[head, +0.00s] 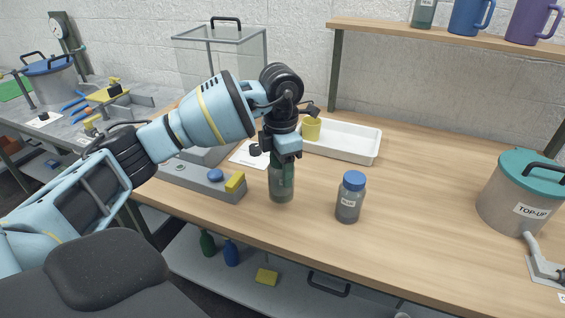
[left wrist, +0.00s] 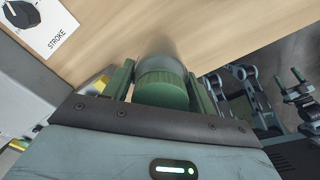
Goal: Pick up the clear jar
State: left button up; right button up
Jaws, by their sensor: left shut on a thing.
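My left gripper (head: 283,160) points down and is shut on a see-through jar (head: 281,188) with a green lid, gripping it at the lid. The jar is upright at the table's front left; I cannot tell whether its base touches the wood. In the left wrist view the green ribbed lid (left wrist: 161,82) sits between the two fingers of the gripper (left wrist: 160,88). A second see-through jar (head: 348,207) with a blue lid and a white label stands apart to its right.
A white tray (head: 352,142) with a yellow cup (head: 311,129) lies behind. A teal-lidded TOP-UP pot (head: 520,195) stands right. The table between blue-lidded jar and pot is clear.

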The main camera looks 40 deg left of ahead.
pick_arm(q)
jog(key=s+d+r, duration=0.1)
jog(key=s+d, duration=0.5)
jog(key=s, duration=0.4)
jog(key=shift+s+d, duration=0.25)
jog(key=shift+s, duration=0.05)
jog(key=shift+r, duration=0.15)
